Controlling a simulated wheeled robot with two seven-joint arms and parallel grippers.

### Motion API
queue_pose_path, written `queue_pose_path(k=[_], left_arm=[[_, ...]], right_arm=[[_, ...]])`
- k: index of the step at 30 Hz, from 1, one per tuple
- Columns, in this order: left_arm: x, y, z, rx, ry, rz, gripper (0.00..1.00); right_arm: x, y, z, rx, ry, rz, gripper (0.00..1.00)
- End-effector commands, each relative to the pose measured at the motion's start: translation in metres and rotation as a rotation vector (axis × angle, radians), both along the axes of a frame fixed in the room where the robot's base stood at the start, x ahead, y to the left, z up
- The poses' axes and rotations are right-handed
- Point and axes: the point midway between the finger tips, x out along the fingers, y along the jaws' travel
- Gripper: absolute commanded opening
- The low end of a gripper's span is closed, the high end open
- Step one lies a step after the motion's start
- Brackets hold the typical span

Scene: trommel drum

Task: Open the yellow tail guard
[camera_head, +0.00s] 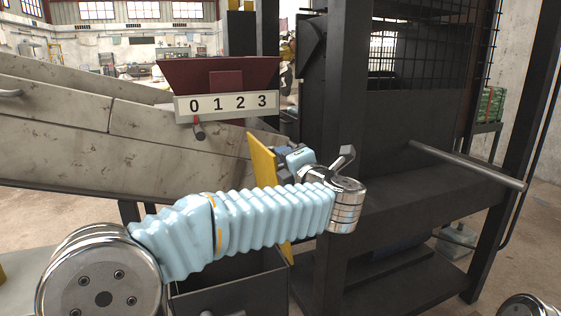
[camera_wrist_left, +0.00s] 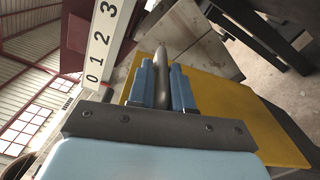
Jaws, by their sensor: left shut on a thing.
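The yellow tail guard (camera_head: 261,163) shows in the head view as a narrow, steeply angled panel beside the dark machine frame. My left forearm crosses in front and hides its middle. In the left wrist view the guard (camera_wrist_left: 242,112) is a broad yellow plate beneath and to the right of the fingers. My left gripper (camera_wrist_left: 162,78) has its blue fingers closed around a grey rounded handle (camera_wrist_left: 161,58) at the guard. In the head view my left gripper (camera_head: 275,146) is partly hidden by its wrist. My right gripper is out of view.
A grey chute (camera_head: 60,130) lies left. The dark frame (camera_head: 400,190) stands right, with a grey bar (camera_head: 468,165) sticking out.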

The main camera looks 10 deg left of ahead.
Motion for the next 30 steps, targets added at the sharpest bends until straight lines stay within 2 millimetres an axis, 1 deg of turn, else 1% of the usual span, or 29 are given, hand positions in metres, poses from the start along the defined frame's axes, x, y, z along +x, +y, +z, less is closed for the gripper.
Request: queue_pose_path(k=[1, 9, 21, 22, 25, 26, 30], left_arm=[[0.0013, 0.0, 0.0027, -0.001, -0.007, 0.003, 0.0], [0.005, -0.006, 0.0005, -0.001, -0.006, 0.0, 0.0], [0.0055, -0.0079, -0.0016, -0.001, -0.002, -0.004, 0.0], [0.0055, -0.0079, -0.0018, -0.001, -0.002, -0.004, 0.23], [0.0055, -0.008, -0.0021, -0.001, -0.001, -0.004, 0.39], [0.0053, -0.008, -0.0021, -0.001, -0.001, -0.004, 0.4], [0.0052, -0.008, -0.0023, 0.0, 0.0, -0.003, 0.4]], right_arm=[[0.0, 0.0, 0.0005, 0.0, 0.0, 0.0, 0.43], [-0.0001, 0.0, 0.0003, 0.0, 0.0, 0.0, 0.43], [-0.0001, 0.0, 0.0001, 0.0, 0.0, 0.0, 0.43], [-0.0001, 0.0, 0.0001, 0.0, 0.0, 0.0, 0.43], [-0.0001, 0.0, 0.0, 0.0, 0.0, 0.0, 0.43], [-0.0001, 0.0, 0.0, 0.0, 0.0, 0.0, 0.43], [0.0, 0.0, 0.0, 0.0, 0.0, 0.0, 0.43]])
